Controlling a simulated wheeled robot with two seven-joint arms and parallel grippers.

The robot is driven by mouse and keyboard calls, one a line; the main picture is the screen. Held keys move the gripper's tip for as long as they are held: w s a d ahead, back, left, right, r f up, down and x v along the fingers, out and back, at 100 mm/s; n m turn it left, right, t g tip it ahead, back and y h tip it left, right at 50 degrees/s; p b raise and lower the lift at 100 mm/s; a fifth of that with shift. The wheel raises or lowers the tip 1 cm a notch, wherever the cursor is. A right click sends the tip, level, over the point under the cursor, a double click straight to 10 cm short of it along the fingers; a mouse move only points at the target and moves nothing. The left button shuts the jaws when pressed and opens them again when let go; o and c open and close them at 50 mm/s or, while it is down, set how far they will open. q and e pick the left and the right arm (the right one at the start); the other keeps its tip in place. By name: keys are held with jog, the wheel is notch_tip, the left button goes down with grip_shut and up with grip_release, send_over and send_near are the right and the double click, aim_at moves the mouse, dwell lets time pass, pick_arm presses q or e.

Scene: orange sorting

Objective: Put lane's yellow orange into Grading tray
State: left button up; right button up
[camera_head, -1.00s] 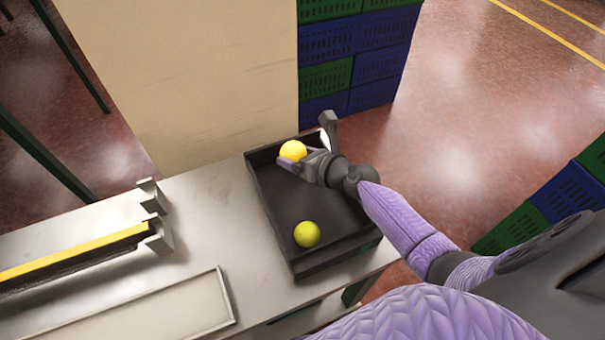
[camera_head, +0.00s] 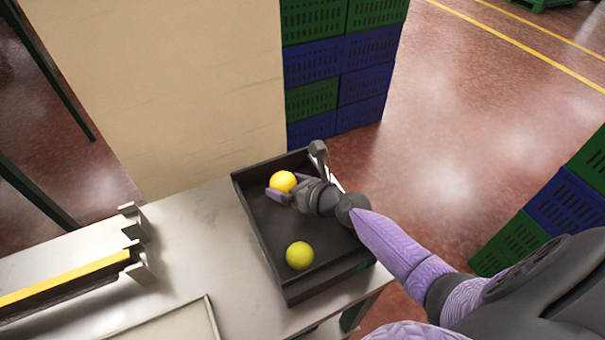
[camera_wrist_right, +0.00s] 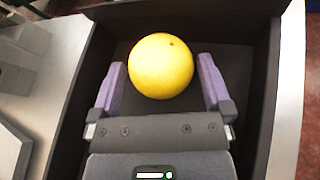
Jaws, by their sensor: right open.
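The yellow orange (camera_head: 282,181) is in the far part of a black tray (camera_head: 275,258), which I take for the Grading tray; no label is readable. It also shows in the right wrist view (camera_wrist_right: 161,66), with the dark tray floor behind it. My right gripper (camera_head: 280,190) is open, with its purple fingers on either side of the orange. The right wrist view shows a gap between the orange and each finger (camera_wrist_right: 161,85). A greener yellow orange (camera_head: 299,256) lies in the near part of the tray. My left gripper is out of view.
The tray stands at the right end of a grey table (camera_head: 190,245). A metal lane with a yellow strip (camera_head: 65,280) lies at left, and a pale shallow panel (camera_head: 175,325) in front. A cream wall (camera_head: 155,90) and stacked green and blue crates (camera_head: 340,75) stand behind.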

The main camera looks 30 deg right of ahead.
jog(key=p+v, duration=0.2)
jog(key=v, duration=0.8)
jog(key=shift+s+d, duration=0.1)
jog(key=shift+s, duration=0.05)
jog(key=shift+s+d+r+p, duration=0.25)
jog(key=shift+s+r+p, duration=0.05)
jog(key=shift+s, duration=0.3)
